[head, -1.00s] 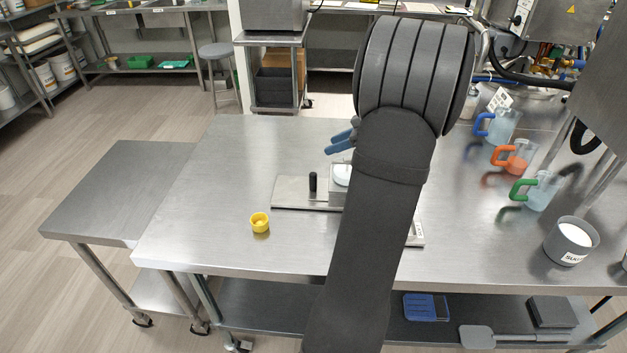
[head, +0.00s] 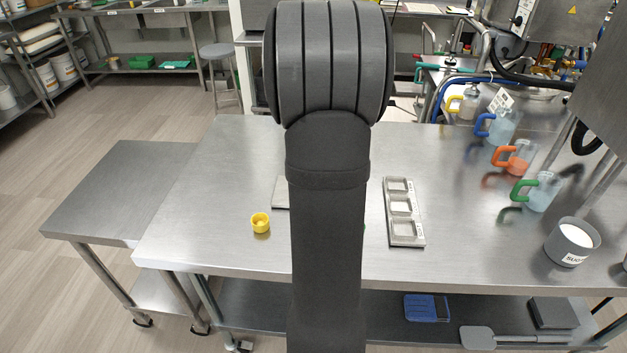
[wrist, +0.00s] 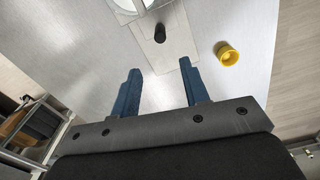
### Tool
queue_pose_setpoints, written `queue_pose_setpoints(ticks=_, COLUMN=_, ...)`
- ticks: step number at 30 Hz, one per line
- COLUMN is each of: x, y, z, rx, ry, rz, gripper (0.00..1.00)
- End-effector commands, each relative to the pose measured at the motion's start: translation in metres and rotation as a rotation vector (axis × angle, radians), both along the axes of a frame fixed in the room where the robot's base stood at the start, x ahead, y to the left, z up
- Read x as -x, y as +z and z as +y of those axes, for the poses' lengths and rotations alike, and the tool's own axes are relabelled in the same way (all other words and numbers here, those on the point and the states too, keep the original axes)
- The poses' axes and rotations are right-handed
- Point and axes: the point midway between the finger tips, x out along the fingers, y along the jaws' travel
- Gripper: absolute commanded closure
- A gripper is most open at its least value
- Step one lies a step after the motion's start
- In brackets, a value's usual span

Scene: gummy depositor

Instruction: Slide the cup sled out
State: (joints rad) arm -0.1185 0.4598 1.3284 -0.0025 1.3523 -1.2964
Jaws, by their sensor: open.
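The flat grey sled plate (wrist: 168,52) with an upright black knob (wrist: 160,33) shows in the wrist view. A round pale cup-like part, cut off by the top edge, sits beyond the knob. In the head view only the plate's left end (head: 281,193) shows; my arm hides the rest. My gripper (wrist: 159,68) is open, its two blue fingers apart and empty. In the picture its tips lie just below the knob, which lines up with the gap between them. I cannot tell the height gap. The gripper is hidden in the head view.
A three-pocket tray (head: 402,208) lies right of my arm. Handled jugs (head: 541,192) and a sugar tub (head: 571,243) line the right side. The table's left part is clear.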

Motion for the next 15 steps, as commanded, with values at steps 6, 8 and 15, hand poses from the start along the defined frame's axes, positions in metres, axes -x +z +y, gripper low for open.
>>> queue_pose_setpoints(ticks=6, x=0.001, y=-0.049, z=0.000, rx=-0.001, ry=0.000, rz=0.005, gripper=0.58)
queue_pose_setpoints(ticks=8, x=0.001, y=-0.062, z=0.000, rx=-0.001, ry=0.000, rz=0.006, gripper=0.58)
queue_pose_setpoints(ticks=15, x=0.001, y=-0.113, z=0.000, rx=-0.002, ry=0.001, rz=0.006, gripper=0.58)
